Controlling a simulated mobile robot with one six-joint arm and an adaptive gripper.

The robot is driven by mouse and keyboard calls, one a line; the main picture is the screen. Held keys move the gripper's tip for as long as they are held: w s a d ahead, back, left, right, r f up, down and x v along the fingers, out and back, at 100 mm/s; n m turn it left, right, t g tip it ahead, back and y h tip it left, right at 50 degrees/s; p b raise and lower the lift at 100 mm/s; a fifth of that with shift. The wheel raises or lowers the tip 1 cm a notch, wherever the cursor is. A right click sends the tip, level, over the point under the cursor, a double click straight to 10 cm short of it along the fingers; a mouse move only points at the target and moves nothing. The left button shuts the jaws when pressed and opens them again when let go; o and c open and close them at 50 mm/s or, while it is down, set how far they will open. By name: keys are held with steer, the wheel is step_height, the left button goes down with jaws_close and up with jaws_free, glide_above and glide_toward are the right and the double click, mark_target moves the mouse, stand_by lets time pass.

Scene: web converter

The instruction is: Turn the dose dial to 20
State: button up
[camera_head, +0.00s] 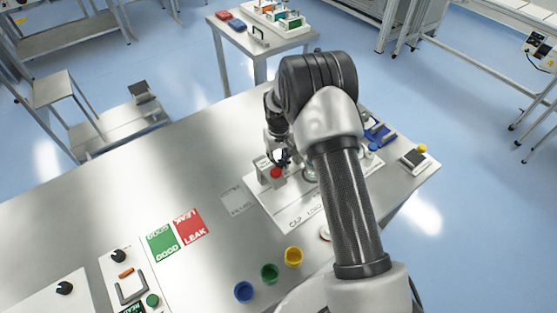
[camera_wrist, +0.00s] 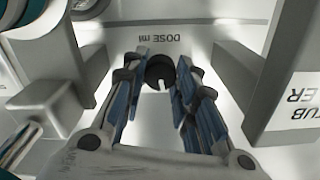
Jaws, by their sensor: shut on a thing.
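The dose dial (camera_wrist: 160,70) is a black round knob with a white pointer mark on its near edge, pointing down in the wrist view. The label "DOSE ml" (camera_wrist: 159,39) is upside down just beyond it. No number scale can be read. My gripper (camera_wrist: 163,76) has its blue-padded fingers on both sides of the dial and is shut on it. In the head view my gripper (camera_head: 279,156) is small and partly covered by my arm, above the white station plate (camera_head: 290,217). The dial cannot be made out there.
Grey blocks stand close on both sides of my gripper in the wrist view, the right one (camera_wrist: 225,68) near the fingers. In the head view a red button (camera_head: 276,173) is near my gripper. Blue, green and yellow cups (camera_head: 270,272) stand nearer. The table's left middle is clear.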

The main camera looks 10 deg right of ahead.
mark_target(279, 162)
steer(key=shift+m, duration=0.8)
steer(key=o, duration=1)
steer(key=shift+o, duration=0.2)
steer(key=shift+r, duration=0.1)
step_height(279, 162, up, 12)
